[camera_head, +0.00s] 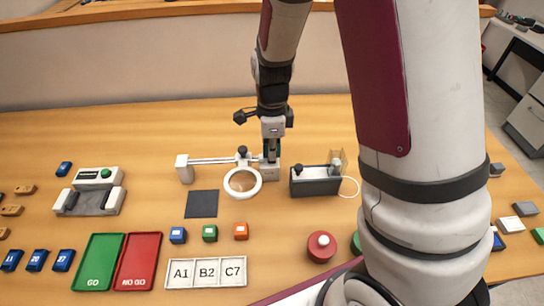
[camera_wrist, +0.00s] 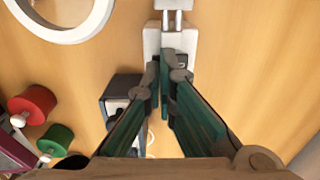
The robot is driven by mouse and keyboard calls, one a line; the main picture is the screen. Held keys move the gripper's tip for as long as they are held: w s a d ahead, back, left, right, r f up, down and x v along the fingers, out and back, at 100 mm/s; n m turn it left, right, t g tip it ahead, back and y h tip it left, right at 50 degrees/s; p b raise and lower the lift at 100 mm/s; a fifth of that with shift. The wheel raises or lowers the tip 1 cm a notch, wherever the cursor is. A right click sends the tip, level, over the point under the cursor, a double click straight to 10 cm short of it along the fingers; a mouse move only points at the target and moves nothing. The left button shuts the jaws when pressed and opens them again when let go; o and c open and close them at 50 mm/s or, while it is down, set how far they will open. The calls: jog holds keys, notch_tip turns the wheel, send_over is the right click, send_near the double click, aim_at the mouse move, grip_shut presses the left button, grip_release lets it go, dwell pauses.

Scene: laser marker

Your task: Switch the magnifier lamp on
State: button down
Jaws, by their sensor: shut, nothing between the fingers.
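The magnifier lamp has a white ring with a lens (camera_head: 241,183), a dark knob above it and a rod reaching left to a white block (camera_head: 184,169). Part of the white ring shows at the top left of the wrist view (camera_wrist: 62,34). A small white box (camera_head: 271,174) stands just right of the ring. My gripper (camera_head: 271,154) points down over this box, shut and empty. In the wrist view the fingertips (camera_wrist: 167,62) overlap the white box (camera_wrist: 152,42). I cannot tell whether they touch it, and they hide part of its top.
A dark box (camera_head: 315,183) with a white cable stands right of the white box. A red round button (camera_head: 321,246) is in front. Green GO (camera_head: 98,262) and red NO GO (camera_head: 137,262) trays lie front left. A dark square pad (camera_head: 201,204) lies left of the ring.

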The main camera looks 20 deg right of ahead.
jog(key=shift+f, duration=0.2)
jog(key=shift+r+p, duration=2.2)
jog(key=shift+r, duration=1.35)
jog(key=s+r+n+t, duration=0.1)
jog(key=s+r+n, duration=0.4)
jog(key=r, duration=0.3)
jog(key=s+r+n+t, duration=0.2)
jog(key=s+r+n, duration=0.3)
jog(key=r, duration=0.4)
jog(key=s+r+n+t, duration=0.2)
jog(key=s+r+n, duration=0.4)
jog(key=s+n, duration=0.5)
jog(key=shift+s+n+t, duration=0.3)
jog(key=shift+s, duration=0.25)
